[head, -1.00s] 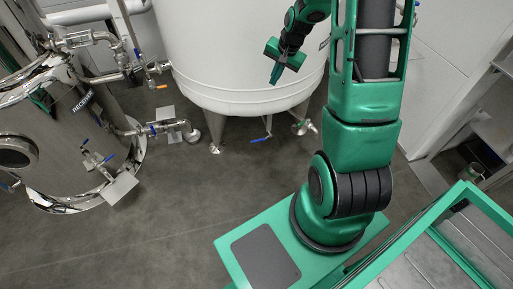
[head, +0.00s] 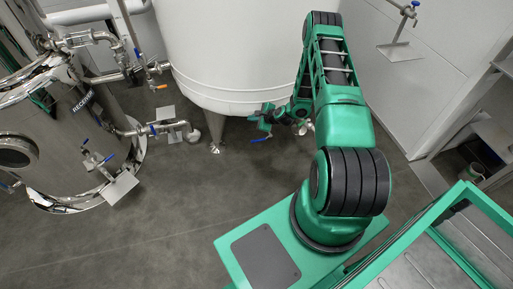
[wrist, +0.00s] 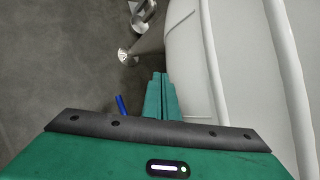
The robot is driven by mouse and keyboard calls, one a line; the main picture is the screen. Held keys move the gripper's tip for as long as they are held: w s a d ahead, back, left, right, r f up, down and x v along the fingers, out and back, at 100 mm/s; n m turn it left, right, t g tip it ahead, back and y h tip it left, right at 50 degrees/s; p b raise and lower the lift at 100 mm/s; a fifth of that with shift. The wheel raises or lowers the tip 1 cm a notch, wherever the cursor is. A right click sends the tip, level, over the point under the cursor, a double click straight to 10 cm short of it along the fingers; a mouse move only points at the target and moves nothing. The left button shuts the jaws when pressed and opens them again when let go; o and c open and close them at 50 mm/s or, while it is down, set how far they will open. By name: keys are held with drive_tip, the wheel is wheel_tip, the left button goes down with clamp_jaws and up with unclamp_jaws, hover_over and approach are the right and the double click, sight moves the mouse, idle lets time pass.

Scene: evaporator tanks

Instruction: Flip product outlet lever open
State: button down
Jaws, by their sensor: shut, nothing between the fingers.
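A blue-handled lever (head: 261,140) sits under the lower rim of the large white tank (head: 225,55); I take it for the product outlet lever. It points down and to the left in the head view. In the wrist view the blue handle (wrist: 121,104) shows just left of my fingers, partly hidden by my gripper body. My gripper (head: 262,122) is beside the tank's underside, close to the lever, and seems apart from it. In the wrist view my gripper (wrist: 161,78) has its two fingers together, with nothing between them. The lever's valve body is hidden.
A steel tank leg (head: 215,135) stands left of the lever, and its round foot (wrist: 124,56) shows in the wrist view. A steel receiver vessel (head: 75,130) with piping is at the left. The grey floor (head: 170,215) is clear in front.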

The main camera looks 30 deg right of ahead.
sight(262, 139)
drive_tip(key=s+f+m+h, duration=0.2)
drive_tip(key=s+f+m, duration=0.25)
drive_tip(key=f, duration=0.25)
drive_tip(key=s+f+m+t+h, duration=0.1)
drive_tip(key=s+f+m+h, duration=0.15)
drive_tip(key=f+m, duration=0.35)
drive_tip(key=s+f+m+h, duration=0.1)
drive_tip(key=s+f+m, duration=0.3)
drive_tip(key=f, duration=0.4)
drive_tip(key=r+x, duration=0.1)
drive_tip(key=x, duration=0.9)
drive_tip(key=shift+w+d+r, duration=0.1)
drive_tip(key=shift+w+r, duration=0.05)
drive_tip(key=shift+r, duration=0.8)
drive_tip(key=shift+w+r, duration=0.15)
drive_tip(key=shift+r, duration=0.8)
